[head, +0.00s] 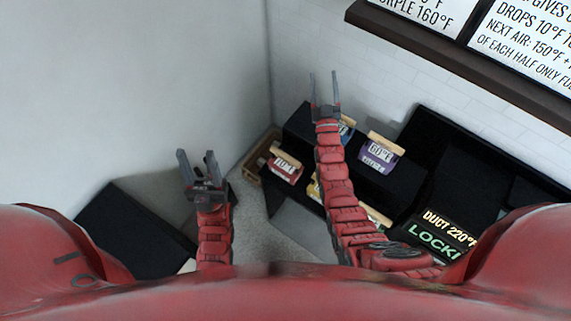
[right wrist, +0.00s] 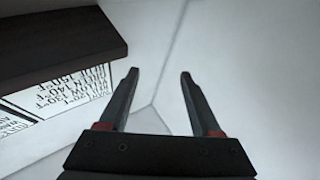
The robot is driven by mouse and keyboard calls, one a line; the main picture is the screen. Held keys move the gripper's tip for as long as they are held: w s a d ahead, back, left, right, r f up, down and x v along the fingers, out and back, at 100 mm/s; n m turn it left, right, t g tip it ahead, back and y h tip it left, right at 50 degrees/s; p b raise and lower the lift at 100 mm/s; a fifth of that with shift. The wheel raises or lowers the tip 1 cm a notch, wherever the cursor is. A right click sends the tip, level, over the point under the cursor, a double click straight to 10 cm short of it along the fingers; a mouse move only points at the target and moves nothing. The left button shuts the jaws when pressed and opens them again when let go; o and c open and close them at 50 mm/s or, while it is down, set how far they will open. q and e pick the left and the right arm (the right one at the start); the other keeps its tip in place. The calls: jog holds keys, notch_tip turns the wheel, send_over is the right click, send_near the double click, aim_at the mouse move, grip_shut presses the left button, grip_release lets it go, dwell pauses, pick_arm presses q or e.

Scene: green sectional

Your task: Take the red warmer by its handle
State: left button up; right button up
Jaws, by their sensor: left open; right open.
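The red warmer (head: 284,171) sits in the head view near the left end of the black stepped rack, with a tan handle (head: 286,155) along its top and a partly readable temperature label. My left gripper (head: 197,158) is open and empty, to the left of the red warmer and apart from it. My right gripper (head: 324,80) is open and empty, above and to the right of the red warmer in the picture. In the right wrist view its open fingers (right wrist: 160,76) have only pale walls between them; the red warmer is not in that view.
A purple warmer (head: 378,156) stands right of my right arm. A blue warmer (head: 347,130) and a yellow warmer (head: 314,190) are partly hidden by that arm. A wooden crate (head: 252,163) is left of the rack. A dark shelf (head: 450,62) with signs juts out at upper right.

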jog(key=w+a+f+n+g+y, duration=0.1)
jog(key=w+a+f+n+g, duration=0.2)
jog(key=w+a+f+g, duration=0.6)
jog(key=n+g+h, duration=0.3)
jog(key=n+g, duration=0.2)
jog(key=g, duration=0.9)
send_over(285, 155)
jog(key=f, duration=0.2)
jog(key=f+b, duration=0.7)
jog(key=b, duration=0.1)
jog(key=shift+s+d+f, duration=0.15)
jog(key=shift+s+f, duration=0.15)
jog(key=shift+s, duration=0.05)
notch_tip(285, 155, down, 4)
jog(key=shift+r, duration=0.1)
jog(key=f, duration=0.1)
jog(key=f+b, duration=0.1)
jog(key=f, duration=0.1)
jog(key=f+b, duration=0.1)
jog(key=f, duration=0.1)
jog(key=shift+w+f, duration=0.15)
jog(key=shift+w, duration=0.1)
